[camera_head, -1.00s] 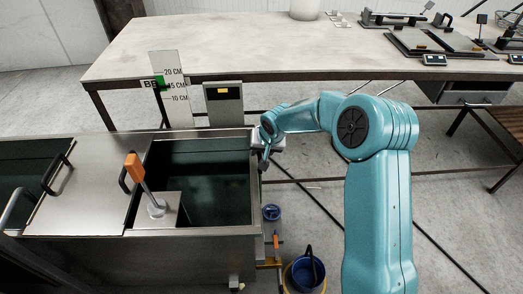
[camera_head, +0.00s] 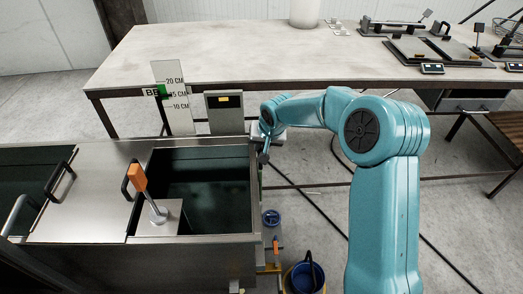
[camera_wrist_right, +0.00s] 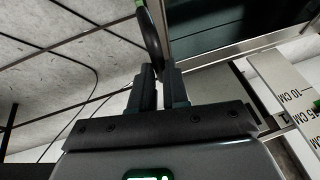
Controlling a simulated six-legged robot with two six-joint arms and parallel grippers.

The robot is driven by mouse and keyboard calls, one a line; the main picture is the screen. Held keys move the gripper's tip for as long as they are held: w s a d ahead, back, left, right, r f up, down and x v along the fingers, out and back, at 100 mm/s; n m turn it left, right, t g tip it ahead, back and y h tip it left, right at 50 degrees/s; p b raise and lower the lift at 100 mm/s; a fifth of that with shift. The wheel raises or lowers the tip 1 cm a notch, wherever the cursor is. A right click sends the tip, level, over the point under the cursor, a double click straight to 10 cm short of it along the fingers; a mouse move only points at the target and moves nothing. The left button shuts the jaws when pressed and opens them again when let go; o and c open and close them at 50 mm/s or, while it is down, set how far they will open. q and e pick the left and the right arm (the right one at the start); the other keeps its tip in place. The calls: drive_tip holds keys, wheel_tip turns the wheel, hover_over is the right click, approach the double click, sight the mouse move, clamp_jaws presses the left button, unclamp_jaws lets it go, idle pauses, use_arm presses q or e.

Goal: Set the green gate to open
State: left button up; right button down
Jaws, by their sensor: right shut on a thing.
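My right gripper (camera_wrist_right: 160,85) is at the outer right side of the steel tank in the head view (camera_head: 264,155), partly hidden by its own wrist. In the right wrist view its fingers are closed around the lower end of a dark curved handle (camera_wrist_right: 152,32). A bit of green (camera_wrist_right: 139,3) shows at the handle's upper end, at the picture's top edge. This looks like the green gate's handle, but the gate itself is hidden, so I cannot tell its position. My left gripper is not in view.
The tank (camera_head: 245,236) has an open section with dark liquid (camera_head: 215,195) and an orange-handled tool (camera_head: 139,180). A level scale (camera_head: 172,110) stands behind it. A blue bucket (camera_head: 305,276) is on the floor at its right. A long table (camera_head: 230,55) stands behind.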

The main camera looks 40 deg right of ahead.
drive_tip(key=shift+w+d+r, duration=0.1)
drive_tip(key=shift+w+r, duration=0.05)
drive_tip(key=shift+r, duration=0.15)
drive_tip(key=c, duration=1.2)
unclamp_jaws()
drive_tip(key=shift+c, duration=0.2)
drive_tip(key=shift+o, duration=0.6)
drive_tip(key=v, duration=1.6)
drive_tip(key=shift+s+p, duration=0.2)
drive_tip(key=shift+p, duration=0.1)
drive_tip(key=shift+r, duration=0.1)
